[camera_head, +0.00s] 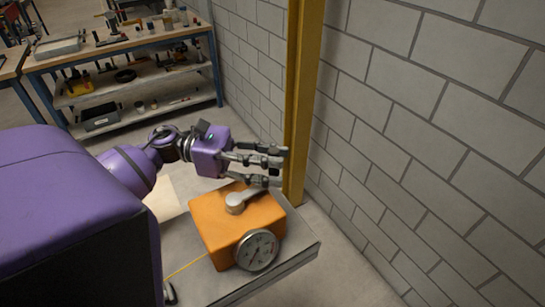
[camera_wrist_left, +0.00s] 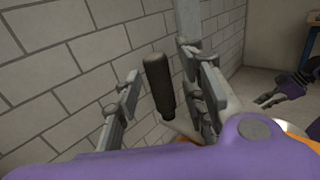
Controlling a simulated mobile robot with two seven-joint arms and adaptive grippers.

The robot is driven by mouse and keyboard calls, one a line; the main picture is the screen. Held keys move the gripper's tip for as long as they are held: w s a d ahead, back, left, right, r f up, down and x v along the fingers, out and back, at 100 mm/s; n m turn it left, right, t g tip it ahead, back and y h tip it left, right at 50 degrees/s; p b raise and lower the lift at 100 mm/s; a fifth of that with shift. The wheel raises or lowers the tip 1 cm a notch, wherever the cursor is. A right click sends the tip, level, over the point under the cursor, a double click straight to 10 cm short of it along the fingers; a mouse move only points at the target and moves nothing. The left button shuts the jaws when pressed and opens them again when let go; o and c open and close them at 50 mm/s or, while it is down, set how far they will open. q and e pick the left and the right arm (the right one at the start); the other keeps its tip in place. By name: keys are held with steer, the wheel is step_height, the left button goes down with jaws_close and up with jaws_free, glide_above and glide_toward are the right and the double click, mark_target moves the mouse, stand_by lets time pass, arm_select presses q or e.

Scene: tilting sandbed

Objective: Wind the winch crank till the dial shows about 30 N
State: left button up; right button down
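The orange winch box (camera_head: 220,225) sits on a grey slab. Its grey crank arm (camera_head: 246,197) runs from the hub on top toward my left gripper. The round dial (camera_head: 257,250) is on the box's front; its figures are too small to read. My left gripper (camera_head: 278,165) is above the box's far side with its fingers apart. In the left wrist view, the dark crank handle (camera_wrist_left: 160,87) stands between the fingers, nearer the right one, with a clear gap on its left. My right gripper (camera_wrist_left: 268,98) appears small at the right of that view.
A yellow post (camera_head: 303,100) and a grey block wall (camera_head: 420,130) stand close behind the winch. A yellow cord (camera_head: 188,267) runs left from the box. A workbench (camera_head: 120,45) with tools stands farther back at the left.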

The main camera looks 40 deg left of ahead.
arm_select(q)
steer(key=shift+d, duration=0.3)
arm_select(e)
steer(key=shift+w+a+r, duration=0.1)
arm_select(q)
steer(key=shift+w, duration=0.1)
jaws_close()
arm_select(e)
steer(key=shift+w+a+r, duration=0.1)
steer(key=shift+w, duration=0.05)
